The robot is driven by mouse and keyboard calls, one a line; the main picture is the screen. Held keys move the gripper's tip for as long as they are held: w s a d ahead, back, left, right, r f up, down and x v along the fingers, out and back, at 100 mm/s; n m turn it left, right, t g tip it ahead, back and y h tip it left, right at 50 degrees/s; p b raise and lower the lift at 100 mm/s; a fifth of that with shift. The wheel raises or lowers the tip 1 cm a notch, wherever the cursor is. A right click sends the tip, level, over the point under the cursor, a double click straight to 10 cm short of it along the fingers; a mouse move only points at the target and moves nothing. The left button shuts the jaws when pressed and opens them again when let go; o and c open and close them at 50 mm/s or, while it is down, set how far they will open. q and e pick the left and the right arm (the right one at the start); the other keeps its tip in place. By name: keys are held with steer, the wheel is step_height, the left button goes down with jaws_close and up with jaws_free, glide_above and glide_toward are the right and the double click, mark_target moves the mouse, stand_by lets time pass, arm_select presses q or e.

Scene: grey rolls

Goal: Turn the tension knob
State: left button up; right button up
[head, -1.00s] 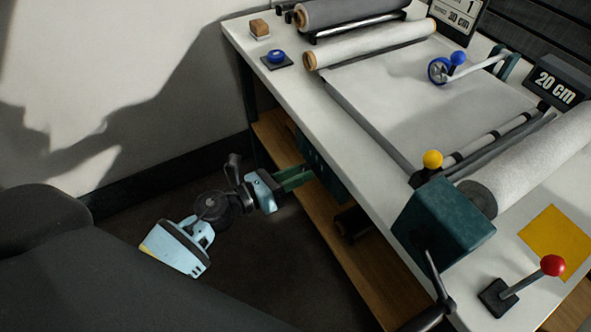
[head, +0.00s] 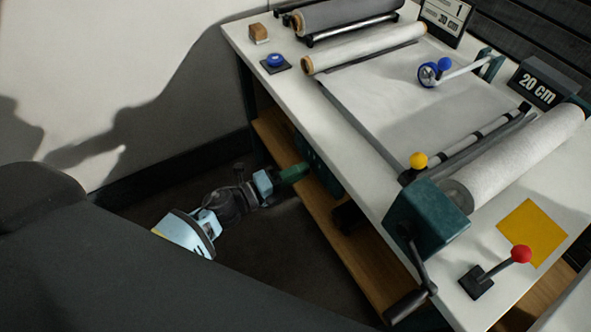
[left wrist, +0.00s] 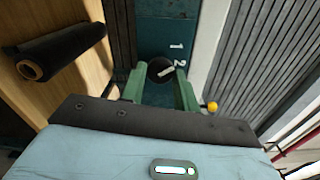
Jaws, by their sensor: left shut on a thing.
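The tension knob (left wrist: 158,68) shows in the left wrist view as a round black knob with a white pointer, on a dark teal panel (left wrist: 158,25) marked 1 and 2. The pointer slants up and right, roughly towards the 2. My left gripper (left wrist: 160,78) has its green fingers on either side of the knob and is shut on it. In the head view my left gripper (head: 296,172) reaches in below the bench's left edge. The knob is hidden there by the bench. My right gripper is in neither view.
The white bench top (head: 315,105) overhangs a wooden shelf (head: 350,237). A black roll (left wrist: 62,50) lies on wood left of the gripper. A teal box with a crank (head: 425,215), a red-knobbed lever (head: 521,254) and a white roll (head: 520,155) stand on top.

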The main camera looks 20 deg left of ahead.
arm_select(q)
steer(key=shift+n+p, duration=0.3)
steer(key=shift+n, duration=0.6)
steer(key=o, duration=0.9)
steer(key=shift+o, duration=0.2)
steer(key=v, duration=0.8)
